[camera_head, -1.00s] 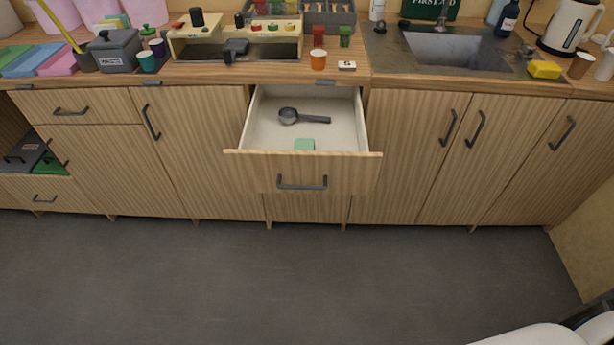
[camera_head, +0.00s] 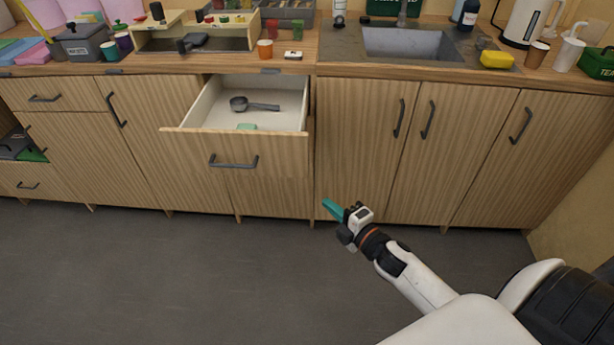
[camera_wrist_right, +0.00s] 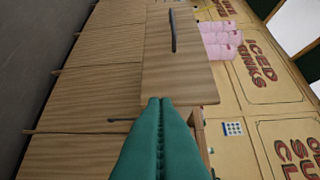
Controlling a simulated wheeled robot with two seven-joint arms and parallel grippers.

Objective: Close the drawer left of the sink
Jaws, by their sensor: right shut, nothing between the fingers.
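The drawer (camera_head: 285,150) left of the sink (camera_head: 415,45) is pulled out, with a dark bar handle (camera_head: 234,162) on its front. A dark scoop (camera_head: 254,104) and a small green block (camera_head: 246,127) lie inside it. My right gripper (camera_head: 330,207) is shut and empty, low in front of the cabinets, to the right of and below the drawer and apart from it. In the right wrist view its teal fingers (camera_wrist_right: 156,130) are together, and the drawer front (camera_wrist_right: 180,75) shows beyond them. My left gripper is not in view.
The counter (camera_head: 300,72) above holds an orange cup (camera_head: 265,49), a yellow sponge (camera_head: 497,60) and a white kettle (camera_head: 519,22). Shut cupboard doors (camera_head: 365,150) stand right of the drawer. The grey floor (camera_head: 150,280) in front is clear.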

